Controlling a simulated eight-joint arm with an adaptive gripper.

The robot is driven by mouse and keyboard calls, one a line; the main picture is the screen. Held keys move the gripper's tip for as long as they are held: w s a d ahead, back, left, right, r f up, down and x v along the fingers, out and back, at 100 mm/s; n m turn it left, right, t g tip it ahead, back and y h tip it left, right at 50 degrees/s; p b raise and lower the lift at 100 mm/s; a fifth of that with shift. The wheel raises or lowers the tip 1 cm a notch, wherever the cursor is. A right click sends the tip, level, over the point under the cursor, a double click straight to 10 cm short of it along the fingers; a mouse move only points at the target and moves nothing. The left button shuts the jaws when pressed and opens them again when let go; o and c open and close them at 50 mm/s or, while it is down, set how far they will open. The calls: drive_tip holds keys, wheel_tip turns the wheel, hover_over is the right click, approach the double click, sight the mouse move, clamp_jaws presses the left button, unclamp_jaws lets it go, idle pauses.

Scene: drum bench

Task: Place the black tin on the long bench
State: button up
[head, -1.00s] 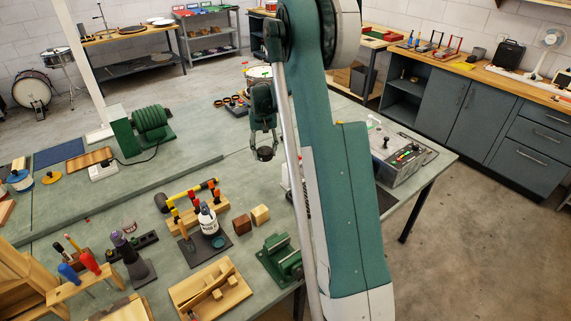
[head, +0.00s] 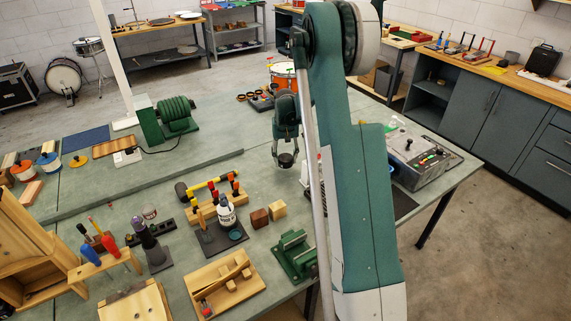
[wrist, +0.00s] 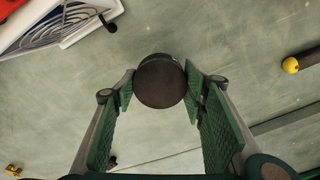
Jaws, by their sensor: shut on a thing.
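The black tin (wrist: 160,84) is a dark round tin, seen end-on between the green finger pads in the wrist view. My gripper (wrist: 160,76) is shut on it. In the head view, my gripper (head: 286,146) hangs over the middle of the large green-topped bench (head: 262,185), with the tin (head: 286,160) at its lower end. The tin appears to be held above the bench surface; the exact gap cannot be told. Part of the bench is hidden behind my arm.
A grey control box (head: 418,160) is at right. Bare bench top lies left of my gripper.

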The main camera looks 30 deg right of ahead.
sight(286, 163)
drive_tip(key=shift+f, duration=1.45)
drive_tip(key=shift+f, duration=0.2)
drive_tip(key=o, duration=0.9)
drive_tip(key=shift+o, duration=0.2)
drive_tip(key=shift+r, duration=0.15)
wheel_tip(286, 163, up, 12)
drive_tip(key=shift+r, duration=0.1)
